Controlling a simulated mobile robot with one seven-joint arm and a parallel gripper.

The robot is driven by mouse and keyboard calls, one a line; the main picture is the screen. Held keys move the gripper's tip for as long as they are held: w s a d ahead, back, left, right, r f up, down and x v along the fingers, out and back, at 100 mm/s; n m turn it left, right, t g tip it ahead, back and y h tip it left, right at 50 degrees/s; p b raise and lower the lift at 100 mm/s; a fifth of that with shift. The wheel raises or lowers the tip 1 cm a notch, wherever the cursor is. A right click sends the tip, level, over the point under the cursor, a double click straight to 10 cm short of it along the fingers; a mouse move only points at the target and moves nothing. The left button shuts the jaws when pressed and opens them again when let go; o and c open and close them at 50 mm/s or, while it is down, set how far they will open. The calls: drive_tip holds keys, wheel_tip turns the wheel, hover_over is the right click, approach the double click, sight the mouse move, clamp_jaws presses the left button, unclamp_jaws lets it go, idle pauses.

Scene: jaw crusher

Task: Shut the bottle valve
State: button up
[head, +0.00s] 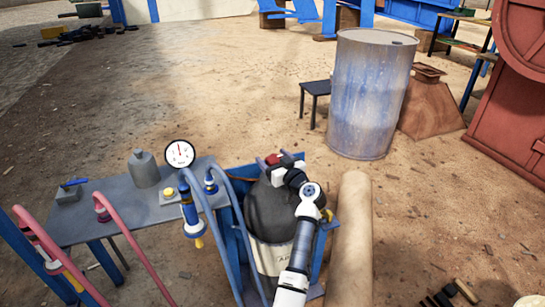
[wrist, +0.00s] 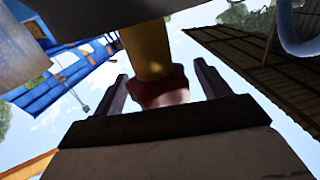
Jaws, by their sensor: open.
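The bottle (head: 266,208) stands upright in a blue frame, with a dark grey upper part and a pale lettered band below. My arm partly covers it. In the wrist view, the bottle valve is a brass-coloured stem with a dull red knob (wrist: 163,90) at its end. My gripper (wrist: 160,80) is open, with one dark finger on each side of the knob and a visible gap on both sides. In the head view, my gripper (head: 279,164) is above the bottle top, beside a small red part; the valve is mostly hidden there.
A grey table (head: 85,220) to the left carries a grey bottle-shaped can (head: 144,168), a gauge (head: 180,153) and blue and red hoses. A brown roll (head: 350,240) lies right of my arm. A rusty blue drum (head: 370,95) stands behind. Open ground lies beyond the table.

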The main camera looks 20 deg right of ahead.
drive_tip(key=shift+w+a, duration=0.1)
drive_tip(key=shift+w, duration=0.25)
drive_tip(key=shift+c, duration=0.3)
drive_tip(key=c, duration=0.9)
